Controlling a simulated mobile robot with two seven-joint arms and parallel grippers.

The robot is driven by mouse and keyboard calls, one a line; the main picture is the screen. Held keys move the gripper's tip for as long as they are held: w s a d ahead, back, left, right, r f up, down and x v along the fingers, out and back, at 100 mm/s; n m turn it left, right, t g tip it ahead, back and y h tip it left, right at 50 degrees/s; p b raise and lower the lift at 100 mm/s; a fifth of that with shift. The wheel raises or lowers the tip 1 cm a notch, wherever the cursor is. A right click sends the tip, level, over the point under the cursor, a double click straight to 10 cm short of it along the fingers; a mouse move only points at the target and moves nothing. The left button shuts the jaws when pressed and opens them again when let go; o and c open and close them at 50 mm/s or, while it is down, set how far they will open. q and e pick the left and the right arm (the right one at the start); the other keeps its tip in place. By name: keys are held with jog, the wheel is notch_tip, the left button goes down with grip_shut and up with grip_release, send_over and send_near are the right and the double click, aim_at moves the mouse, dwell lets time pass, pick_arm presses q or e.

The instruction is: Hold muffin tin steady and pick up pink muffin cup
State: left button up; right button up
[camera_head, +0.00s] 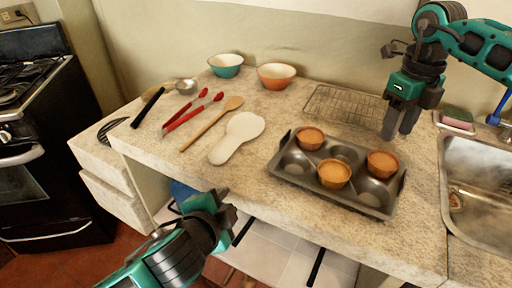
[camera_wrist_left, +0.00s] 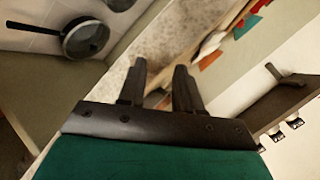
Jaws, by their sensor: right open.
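A dark metal muffin tin (camera_head: 369,199) lies on the counter, right of centre. Three golden-brown muffins sit in it: one back left (camera_head: 310,138), one at front middle (camera_head: 334,174), one at right (camera_head: 382,164). Their cups look orange-brown; I cannot make out a clearly pink one. The other wells look empty. My right gripper (camera_head: 397,133) is open and empty, pointing down above the counter just behind the tin's right end. My left gripper (camera_head: 228,210) is in front of the counter's edge, left of and apart from the tin. The left wrist view (camera_wrist_left: 159,78) shows its fingers spread and empty.
A wire rack (camera_head: 343,103) lies behind the tin. A white spoon rest (camera_head: 238,137), wooden spoon (camera_head: 211,124) and red tongs (camera_head: 193,111) lie to the left. Teal (camera_head: 226,66) and orange (camera_head: 277,77) bowls stand at the back. A sink (camera_head: 474,200) is at right.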

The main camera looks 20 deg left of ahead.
aim_at(283, 138)
pick_arm(q)
jog(key=w+d+r+n+t+h, duration=0.1)
jog(key=w+d+r+n+h, duration=0.4)
jog(key=r+n, duration=0.45)
jog(key=shift+m+y, duration=0.35)
jog(key=shift+y, duration=0.15)
jog(key=x, duration=0.4)
jog(key=r+x, duration=0.1)
jog(key=x, duration=0.8)
jog(key=shift+w+a+r, duration=0.1)
jog(key=shift+w+a, duration=0.1)
jog(key=shift+w, duration=0.35)
grip_shut()
